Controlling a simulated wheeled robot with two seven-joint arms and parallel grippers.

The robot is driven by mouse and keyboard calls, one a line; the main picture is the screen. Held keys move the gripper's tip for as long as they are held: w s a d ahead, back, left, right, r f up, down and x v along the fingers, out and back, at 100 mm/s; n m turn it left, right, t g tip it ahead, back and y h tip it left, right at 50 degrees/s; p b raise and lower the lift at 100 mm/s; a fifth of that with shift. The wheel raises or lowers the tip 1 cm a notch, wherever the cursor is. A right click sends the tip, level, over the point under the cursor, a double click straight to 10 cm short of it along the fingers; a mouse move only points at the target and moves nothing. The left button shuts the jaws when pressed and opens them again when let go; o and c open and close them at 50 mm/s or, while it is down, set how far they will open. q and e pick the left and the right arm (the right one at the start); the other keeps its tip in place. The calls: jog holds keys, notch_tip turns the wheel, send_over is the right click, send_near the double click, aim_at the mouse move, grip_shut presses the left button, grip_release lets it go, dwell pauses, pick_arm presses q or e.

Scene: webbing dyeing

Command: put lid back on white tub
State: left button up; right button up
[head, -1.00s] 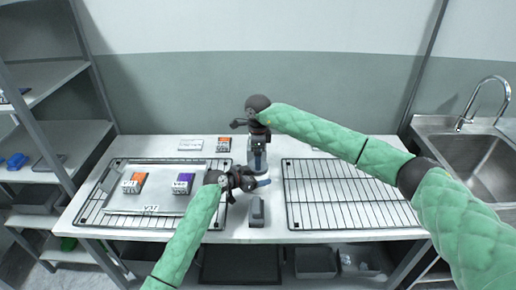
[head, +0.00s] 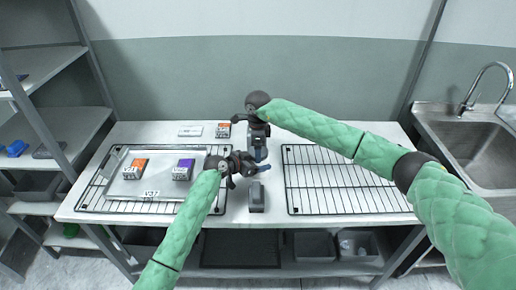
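I cannot make out a white tub; the spot under my two grippers is largely covered by them. A flat white piece (head: 190,131) lies at the back left of the table; I cannot tell whether it is a lid. My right gripper (head: 259,154) points down over the middle of the table, between the two racks. My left gripper (head: 264,168) reaches in from the left just in front of it, its blue tips close to the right gripper. Whether either is open or holds something is too small to tell.
A tray (head: 130,190) on the left wire rack (head: 95,205) holds an orange-marked box (head: 133,168) and a purple one (head: 183,169). A grey block (head: 257,197) stands in front of my grippers. The right rack (head: 345,180) is empty, with a sink (head: 480,150) beyond.

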jog(key=shift+o, duration=0.9)
jog(key=shift+r, duration=2.25)
jog(key=shift+o, duration=0.2)
jog(key=shift+o, duration=0.8)
notch_tip(320, 180, up, 12)
